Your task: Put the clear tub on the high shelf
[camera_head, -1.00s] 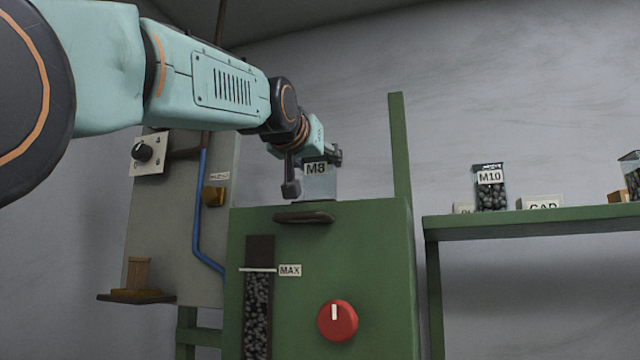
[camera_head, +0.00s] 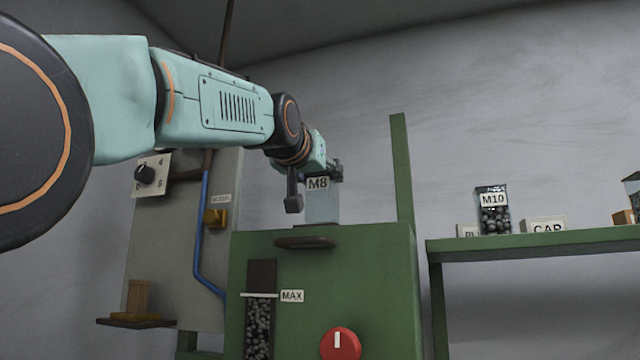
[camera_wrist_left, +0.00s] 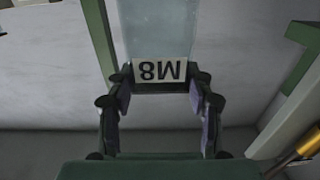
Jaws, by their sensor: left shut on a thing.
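The clear tub (camera_head: 322,208) carries a white M8 label and looks empty. It is upright, just above the top of the green machine (camera_head: 340,265); I cannot tell whether its bottom touches the machine. My left gripper (camera_head: 314,188) is shut on the tub, with a finger on each side. In the left wrist view the tub (camera_wrist_left: 155,28) is between the fingers (camera_wrist_left: 160,88), its label upside down. A green shelf (camera_head: 530,242) stands to the right, apart from the tub. My right gripper is not in view.
On the shelf stand a dark-filled M10 tub (camera_head: 492,212), a CAP label (camera_head: 545,226) and another tub (camera_head: 632,195) at the right edge. A green post (camera_head: 402,170) rises between machine and shelf. A grey panel (camera_head: 180,245) stands left.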

